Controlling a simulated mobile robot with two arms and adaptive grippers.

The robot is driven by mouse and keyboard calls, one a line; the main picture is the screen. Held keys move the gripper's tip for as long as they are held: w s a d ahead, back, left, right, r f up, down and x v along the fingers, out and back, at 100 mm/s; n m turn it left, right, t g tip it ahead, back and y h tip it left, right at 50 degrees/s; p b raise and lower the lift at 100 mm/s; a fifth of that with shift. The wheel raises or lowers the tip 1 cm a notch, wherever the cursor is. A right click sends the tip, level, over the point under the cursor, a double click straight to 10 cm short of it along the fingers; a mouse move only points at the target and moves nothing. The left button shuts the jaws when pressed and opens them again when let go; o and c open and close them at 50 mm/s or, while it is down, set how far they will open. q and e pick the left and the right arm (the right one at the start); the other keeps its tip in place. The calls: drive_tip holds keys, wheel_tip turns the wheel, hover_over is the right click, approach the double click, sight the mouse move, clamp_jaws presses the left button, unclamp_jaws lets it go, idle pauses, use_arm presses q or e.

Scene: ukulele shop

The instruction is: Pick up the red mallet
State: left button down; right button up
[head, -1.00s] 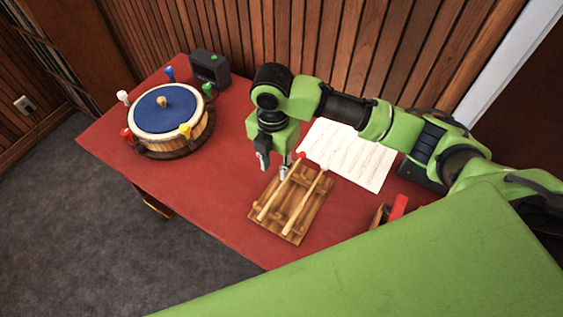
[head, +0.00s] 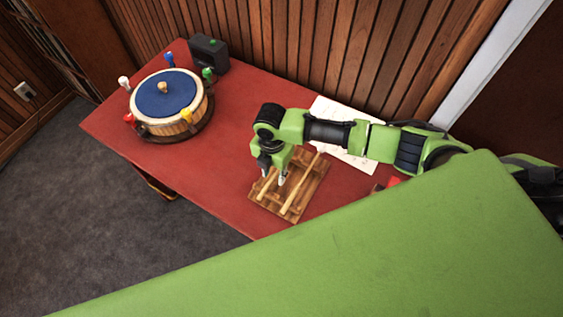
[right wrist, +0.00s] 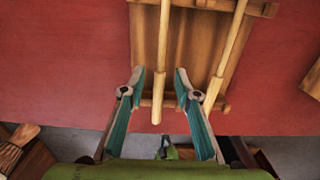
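Two mallets lie side by side on a wooden rack (head: 266,212) on the red table. The red mallet, the left one, shows only part of its pale handle (head: 264,192) in the head view; its red head is hidden behind my right gripper (head: 272,180). The pale-headed mallet (head: 301,183) lies to its right. In the right wrist view, my right gripper (right wrist: 160,88) is open, with the left handle (right wrist: 162,62) between its fingers and no clear contact. The other handle (right wrist: 230,50) passes beside the right finger. Both mallet heads are out of that view. My left gripper is not in view.
A drum (head: 186,123) with a blue top and coloured pegs stands at the table's left. A black box (head: 208,56) is behind it. A paper sheet (head: 340,112) lies behind my arm, and a red object (head: 392,182) is partly hidden at right. Bare table (head: 225,160) lies between drum and rack.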

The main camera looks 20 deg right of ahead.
drive_tip(key=shift+f, duration=0.2)
clamp_jaws()
drive_tip(key=shift+r, duration=0.15)
